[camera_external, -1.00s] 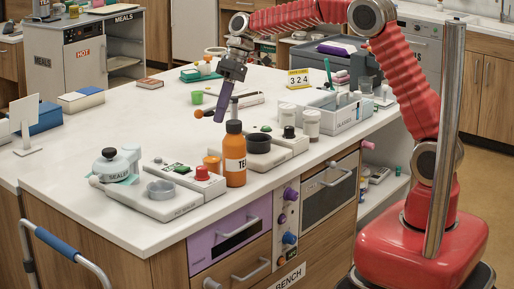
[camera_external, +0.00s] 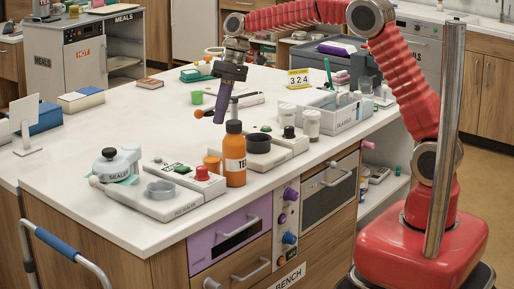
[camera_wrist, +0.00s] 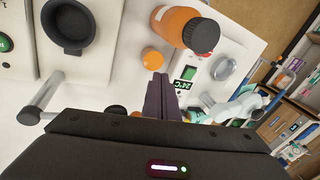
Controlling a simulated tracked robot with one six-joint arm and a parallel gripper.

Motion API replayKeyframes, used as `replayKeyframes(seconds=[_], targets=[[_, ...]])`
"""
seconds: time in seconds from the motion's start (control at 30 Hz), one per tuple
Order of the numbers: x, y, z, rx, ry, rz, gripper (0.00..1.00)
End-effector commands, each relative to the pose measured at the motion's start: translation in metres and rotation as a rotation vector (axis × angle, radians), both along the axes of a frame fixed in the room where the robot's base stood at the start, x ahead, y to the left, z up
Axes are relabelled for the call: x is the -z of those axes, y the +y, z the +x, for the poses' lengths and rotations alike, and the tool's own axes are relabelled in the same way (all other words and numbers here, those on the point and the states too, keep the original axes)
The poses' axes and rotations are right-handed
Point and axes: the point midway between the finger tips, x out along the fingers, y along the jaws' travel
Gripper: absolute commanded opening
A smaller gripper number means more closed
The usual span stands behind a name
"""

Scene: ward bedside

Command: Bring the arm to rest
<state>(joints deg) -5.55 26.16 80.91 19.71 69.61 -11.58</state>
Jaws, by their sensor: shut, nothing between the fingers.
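My gripper (camera_external: 219,117) is shut and empty, with its purple fingers pointing down above the white bench top (camera_external: 120,160). In the external view it hangs behind and a little left of the orange bottle (camera_external: 236,165), which stands upright with a dark cap. In the wrist view my closed gripper fingers (camera_wrist: 158,92) show at the middle, with nothing between them. The orange bottle (camera_wrist: 181,28) lies beyond them there. My arm reaches over the bench from the red base at right.
The left middle of the bench top is clear.

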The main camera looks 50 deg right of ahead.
Motion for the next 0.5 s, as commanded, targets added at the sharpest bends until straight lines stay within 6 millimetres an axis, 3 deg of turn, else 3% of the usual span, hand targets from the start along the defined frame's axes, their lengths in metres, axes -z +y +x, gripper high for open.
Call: replayKeyframes(seconds=[0.1, 0.2, 0.5], targets=[[0.023, -0.008, -0.013, 0.024, 0.031, -0.028, 0.0], [0.03, -0.016, -0.029, 0.044, 0.04, -0.055, 0.0], [0.023, -0.046, -0.085, 0.097, 0.014, -0.128, 0.0]])
